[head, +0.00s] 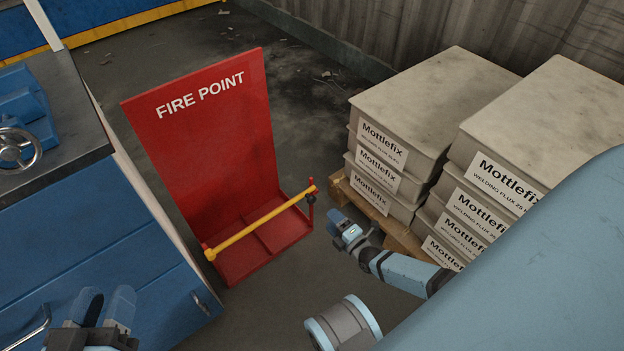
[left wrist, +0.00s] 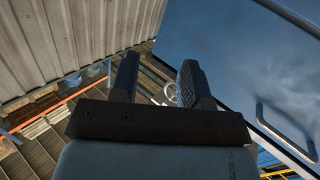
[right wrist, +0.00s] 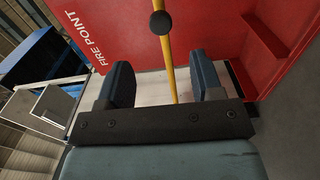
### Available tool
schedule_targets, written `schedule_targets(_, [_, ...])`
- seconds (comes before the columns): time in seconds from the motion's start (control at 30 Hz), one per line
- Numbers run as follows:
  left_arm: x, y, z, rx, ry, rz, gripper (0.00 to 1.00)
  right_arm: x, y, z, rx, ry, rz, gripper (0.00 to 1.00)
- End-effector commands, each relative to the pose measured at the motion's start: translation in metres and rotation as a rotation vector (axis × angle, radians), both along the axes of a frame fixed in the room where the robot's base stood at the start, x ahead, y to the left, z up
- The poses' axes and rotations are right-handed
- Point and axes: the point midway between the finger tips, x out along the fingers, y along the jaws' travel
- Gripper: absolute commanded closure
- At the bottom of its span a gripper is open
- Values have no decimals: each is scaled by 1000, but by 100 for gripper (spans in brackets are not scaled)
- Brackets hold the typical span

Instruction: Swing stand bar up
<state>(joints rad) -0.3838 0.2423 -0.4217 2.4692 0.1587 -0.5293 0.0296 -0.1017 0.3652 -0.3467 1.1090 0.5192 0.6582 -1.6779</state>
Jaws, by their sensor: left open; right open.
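The red FIRE POINT stand (head: 212,150) stands on the floor in the middle of the head view. A yellow bar (head: 262,222) lies across its open front, low and slightly slanted, with a dark knob (head: 311,198) near its right end. My right gripper (head: 340,228) is open and empty, just right of that end and apart from it. In the right wrist view the yellow bar (right wrist: 168,65) and black knob (right wrist: 160,22) show through the gap between the fingers, beyond the tips. My left gripper (head: 103,305) is open and empty at the lower left, in front of the blue cabinet.
A blue cabinet (head: 120,240) with a dark top and a wheel (head: 15,148) stands left of the stand. Stacked Mottlefix boxes (head: 420,100) on a wooden pallet (head: 385,215) stand close on the right, beside my right arm. Bare floor lies in front of the stand.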

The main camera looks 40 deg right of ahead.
Motion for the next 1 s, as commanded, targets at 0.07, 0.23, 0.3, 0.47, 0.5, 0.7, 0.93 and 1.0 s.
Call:
schedule_targets(0.07, [4, 2, -3, 24, -48, -1, 57, 19, 1, -4, 0, -4, 1, 40])
schedule_targets(0.23, [14, 8, 2, 78, -151, 2, 57, 56, 4, -4, 0, -2, 1, 40])
schedule_targets(0.3, [17, 9, 3, 102, -192, 4, 57, 69, 5, -4, 1, -3, 2, 40])
schedule_targets(0.47, [22, 13, 6, 145, -258, 7, 57, 92, 7, -3, 2, -1, 1, 40])
schedule_targets(0.5, [23, 14, 7, 153, -272, 8, 57, 96, 7, -2, 2, -1, 1, 40])
schedule_targets(0.7, [25, 15, 15, 167, -316, 8, 57, 104, 8, -1, 2, 1, 1, 40])
schedule_targets(0.93, [24, 16, 15, 172, -315, 5, 57, 105, 8, 0, 2, 1, 1, 40])
schedule_targets(1.0, [24, 15, 14, 171, -312, 6, 57, 105, 8, 0, 2, 1, 1, 56])
